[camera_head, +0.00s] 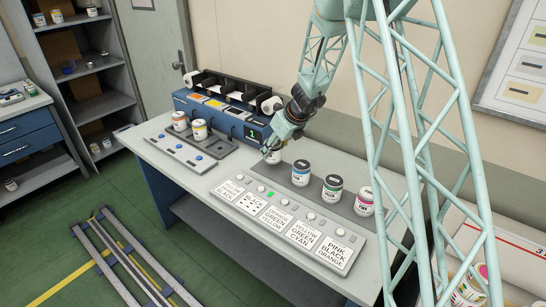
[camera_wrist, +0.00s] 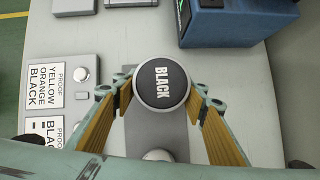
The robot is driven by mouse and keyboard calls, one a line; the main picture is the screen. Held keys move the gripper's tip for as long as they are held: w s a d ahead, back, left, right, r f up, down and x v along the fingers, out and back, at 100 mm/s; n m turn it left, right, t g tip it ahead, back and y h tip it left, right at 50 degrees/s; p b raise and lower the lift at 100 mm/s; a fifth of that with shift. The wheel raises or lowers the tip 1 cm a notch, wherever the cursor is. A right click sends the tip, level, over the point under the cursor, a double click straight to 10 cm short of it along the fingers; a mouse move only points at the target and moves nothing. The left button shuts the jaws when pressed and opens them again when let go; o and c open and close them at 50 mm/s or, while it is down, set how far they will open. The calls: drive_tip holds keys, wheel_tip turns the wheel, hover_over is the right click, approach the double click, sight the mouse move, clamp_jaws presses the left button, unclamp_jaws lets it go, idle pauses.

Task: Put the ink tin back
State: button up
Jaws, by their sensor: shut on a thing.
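My gripper (camera_head: 273,150) is shut on a tin with a dark lid marked BLACK (camera_wrist: 163,84). In the wrist view the fingers lie on both sides of the lid. In the head view the tin (camera_head: 273,157) is mostly hidden by the gripper, at the left end of the row on the dark grey strip (camera_head: 317,190). I cannot tell whether its base touches the strip. A blue-labelled tin (camera_head: 300,174), a green-labelled tin (camera_head: 332,188) and a pink-labelled tin (camera_head: 364,202) stand upright along the strip to the right.
A sloped panel (camera_head: 337,267) with proof cards, buttons and a green light runs along the front edge. An orange tin (camera_head: 180,122) and a yellow tin (camera_head: 199,131) stand on a dark tray behind a blue-button panel (camera_head: 180,148). A blue unit (camera_head: 245,130) with black bins stands behind.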

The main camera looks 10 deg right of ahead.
sight(273, 156)
drive_tip(key=shift+f+b, duration=1.05)
drive_tip(key=shift+f, duration=0.7)
drive_tip(key=shift+f, duration=0.15)
drive_tip(key=o, duration=1.1)
drive_tip(key=shift+s+d+r, duration=0.1)
drive_tip(key=shift+s+r, duration=0.1)
drive_tip(key=shift+r, duration=0.45)
drive_tip(key=p+v, duration=0.3)
drive_tip(key=v, duration=0.8)
drive_tip(key=shift+p, duration=0.4)
